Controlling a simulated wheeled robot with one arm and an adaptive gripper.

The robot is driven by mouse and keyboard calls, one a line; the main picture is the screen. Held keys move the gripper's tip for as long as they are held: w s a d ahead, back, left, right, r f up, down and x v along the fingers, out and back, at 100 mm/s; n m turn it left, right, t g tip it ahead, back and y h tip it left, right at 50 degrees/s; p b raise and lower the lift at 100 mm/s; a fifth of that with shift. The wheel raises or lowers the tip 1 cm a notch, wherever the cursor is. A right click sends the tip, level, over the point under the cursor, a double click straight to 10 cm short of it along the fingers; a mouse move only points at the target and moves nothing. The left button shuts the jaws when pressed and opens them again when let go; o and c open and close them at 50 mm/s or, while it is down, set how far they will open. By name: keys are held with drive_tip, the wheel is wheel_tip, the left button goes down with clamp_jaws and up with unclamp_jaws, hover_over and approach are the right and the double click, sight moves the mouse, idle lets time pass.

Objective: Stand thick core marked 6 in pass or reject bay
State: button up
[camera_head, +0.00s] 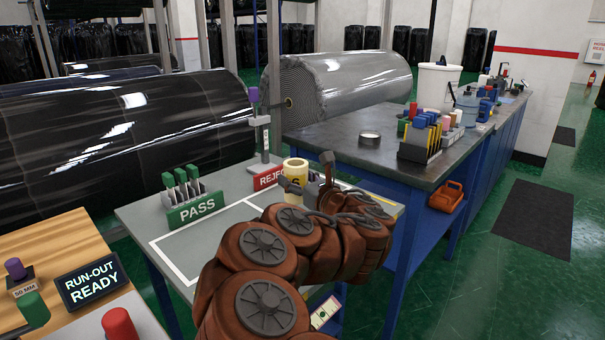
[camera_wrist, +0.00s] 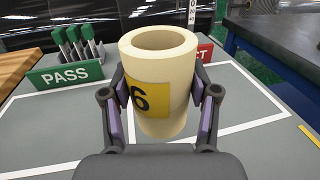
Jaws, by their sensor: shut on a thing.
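The thick core marked 6 (camera_wrist: 158,100) is a cream hollow cylinder with a yellow label. My gripper (camera_wrist: 160,103) is shut on its sides and holds it upright in the wrist view. In the head view the core (camera_head: 295,170) shows near the reject side, partly hidden by my gripper (camera_head: 312,182) and arm. The green PASS sign (camera_head: 196,210) stands at the left of the grey table, and the red REJECT sign (camera_head: 268,178) at the back, partly covered. White lines mark the bays (camera_head: 192,240). I cannot tell whether the core's base touches the table.
Green-handled tools (camera_head: 183,185) stand in a holder behind the PASS sign. A grey post (camera_head: 263,135) rises behind the REJECT sign. A dark bench (camera_head: 375,140) with bottles and boxes adjoins on the right. The marked area before the PASS sign is clear.

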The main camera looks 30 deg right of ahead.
drive_tip(key=shift+w+d+p, duration=0.1)
drive_tip(key=shift+w+p, duration=0.55)
drive_tip(key=shift+p, duration=0.35)
drive_tip(key=w+d, duration=0.3)
drive_tip(key=w+d+f+p, duration=0.1)
drive_tip(key=w+d, duration=0.2)
drive_tip(key=w+d+p, duration=0.1)
drive_tip(key=w+d, duration=0.2)
drive_tip(key=shift+d+f, duration=0.2)
drive_tip(key=shift+d, duration=0.2)
drive_tip(key=shift+a+f, duration=0.1)
drive_tip(key=shift+f, duration=1.65)
drive_tip(key=shift+f, duration=0.2)
drive_tip(key=o, duration=1.3)
drive_tip(key=shift+c, duration=0.2)
drive_tip(key=shift+r, duration=0.2)
drive_tip(key=s, duration=0.6)
drive_tip(key=s+b, duration=0.1)
drive_tip(key=s, duration=0.5)
drive_tip(key=shift+d, duration=0.2)
